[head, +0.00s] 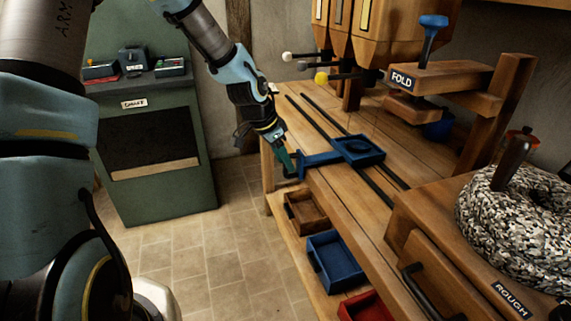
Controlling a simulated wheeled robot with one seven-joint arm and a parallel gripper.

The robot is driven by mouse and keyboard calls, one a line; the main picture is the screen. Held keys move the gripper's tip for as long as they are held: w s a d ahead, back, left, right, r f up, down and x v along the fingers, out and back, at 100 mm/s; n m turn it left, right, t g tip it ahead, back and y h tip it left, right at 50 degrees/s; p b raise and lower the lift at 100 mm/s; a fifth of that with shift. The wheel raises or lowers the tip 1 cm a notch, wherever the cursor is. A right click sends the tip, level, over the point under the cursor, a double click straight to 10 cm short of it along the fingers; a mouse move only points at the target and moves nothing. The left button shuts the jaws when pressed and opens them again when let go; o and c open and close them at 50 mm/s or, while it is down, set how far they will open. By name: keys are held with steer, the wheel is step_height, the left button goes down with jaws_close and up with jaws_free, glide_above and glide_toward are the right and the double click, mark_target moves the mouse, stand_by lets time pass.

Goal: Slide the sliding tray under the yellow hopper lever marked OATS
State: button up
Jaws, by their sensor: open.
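The blue sliding tray (358,149) sits across two dark rails on the wooden bench, with a blue handle bar reaching left toward the bench edge. My gripper (289,163) is open at the left end of that handle; I cannot tell whether the fingers straddle or touch it. The yellow lever knob (322,77) sticks out below the hoppers, farther back than the tray and slightly left of it. The tray is not under it. No OATS marking can be read.
Wooden hoppers (370,30) hang over the back, with two other levers with pale and dark knobs (287,57). A FOLD press (420,77) stands right of the rails. A speckled millstone (520,225) is nearer. Brown, blue and red bins sit below. A green cabinet (155,150) stands left.

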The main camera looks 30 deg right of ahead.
steer(key=v, duration=0.9)
steer(key=s+a+n+y, duration=0.2)
steer(key=a+n, duration=0.6)
steer(key=a, duration=0.8)
steer(key=s+a+n+t+y, duration=0.1)
steer(key=a+n, duration=0.7)
steer(key=a, duration=0.8)
steer(key=s+y, duration=0.1)
steer(key=s, duration=0.1)
steer(key=shift+s+f, duration=0.2)
steer(key=shift+s, duration=0.2)
